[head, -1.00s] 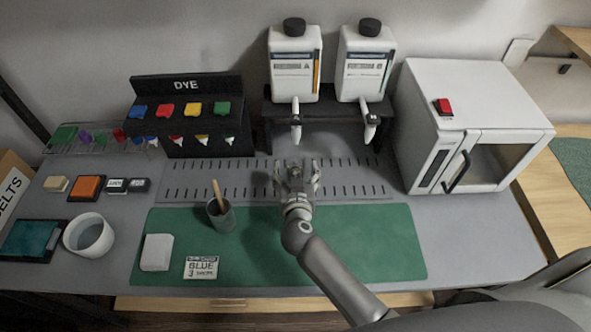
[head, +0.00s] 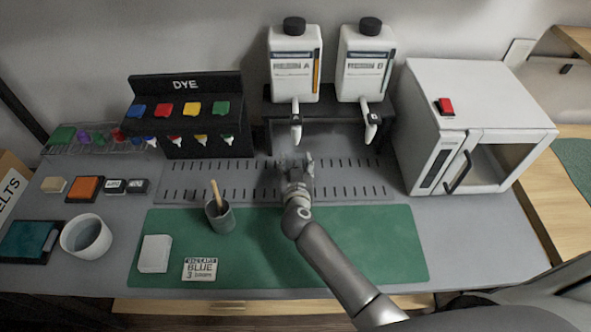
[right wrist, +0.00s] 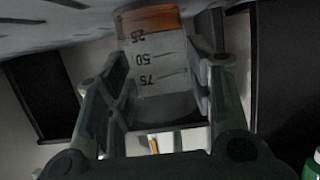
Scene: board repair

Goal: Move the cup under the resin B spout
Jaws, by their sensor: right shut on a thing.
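My right gripper (head: 297,168) is shut on a clear cup (right wrist: 155,65) marked 25, 50 and 75. The cup stands between the two fingers in the right wrist view, with an amber layer at its 25 end. In the head view the cup is mostly hidden by the gripper. The gripper is in front of and below the resin A spout (head: 296,132), left of the resin B spout (head: 372,122). The white resin B bottle (head: 366,75) stands on the right of the black stand, beside the resin A bottle (head: 295,68). My left gripper is not in view.
The black dispenser stand (head: 330,112) has open space beneath it. A white oven (head: 470,125) stands close on its right. A dark cup with a stick (head: 220,218) is left of my arm on the green mat (head: 370,240). The dye rack (head: 187,115) is at left.

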